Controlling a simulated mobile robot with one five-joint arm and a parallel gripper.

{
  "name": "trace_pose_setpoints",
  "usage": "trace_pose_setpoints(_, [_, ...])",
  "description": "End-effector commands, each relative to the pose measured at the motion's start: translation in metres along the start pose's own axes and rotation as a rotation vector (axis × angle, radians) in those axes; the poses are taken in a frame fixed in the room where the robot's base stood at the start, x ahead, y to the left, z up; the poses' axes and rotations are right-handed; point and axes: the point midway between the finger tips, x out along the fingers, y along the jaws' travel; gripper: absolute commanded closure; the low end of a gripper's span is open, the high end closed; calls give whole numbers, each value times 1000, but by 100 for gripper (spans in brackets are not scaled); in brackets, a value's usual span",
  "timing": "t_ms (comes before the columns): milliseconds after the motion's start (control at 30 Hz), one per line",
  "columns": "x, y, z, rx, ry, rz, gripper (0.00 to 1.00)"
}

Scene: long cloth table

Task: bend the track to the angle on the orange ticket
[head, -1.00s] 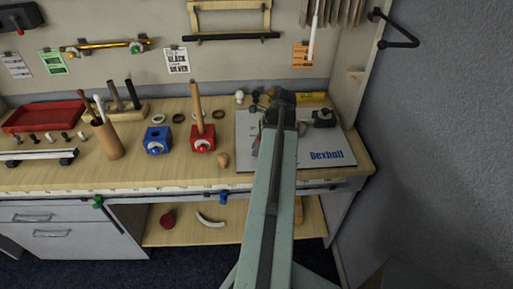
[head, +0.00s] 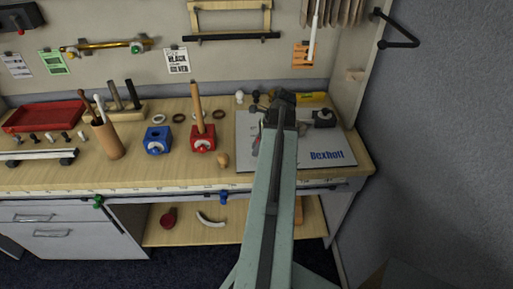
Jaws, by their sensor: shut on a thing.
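The orange ticket (head: 304,55) hangs on the back board at the upper right; a white rod partly covers it and its marking is too small to read. My gripper (head: 279,103) is low over the back of the grey Bexholt board (head: 254,160). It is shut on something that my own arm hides. A black block (head: 323,118) lies on the board just right of it, and small dark parts (head: 256,98) show at its left. I cannot make out the track for certain; the part of the board under my arm is hidden.
A red block (head: 202,142) with a wooden handle and a blue block (head: 156,145) stand left of the board. A yellow box (head: 311,97) lies behind it. A side wall (head: 348,75) closes the bench's right end. The board's front right is clear.

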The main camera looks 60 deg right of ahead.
Motion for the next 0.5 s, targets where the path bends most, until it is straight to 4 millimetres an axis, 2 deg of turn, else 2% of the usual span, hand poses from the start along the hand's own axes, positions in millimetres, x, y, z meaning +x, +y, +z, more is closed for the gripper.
trace_pose_setpoints(267, [-4,13,-11,0,0,1,100])
trace_pose_setpoints(500, [-4,12,-12,0,0,2,100])
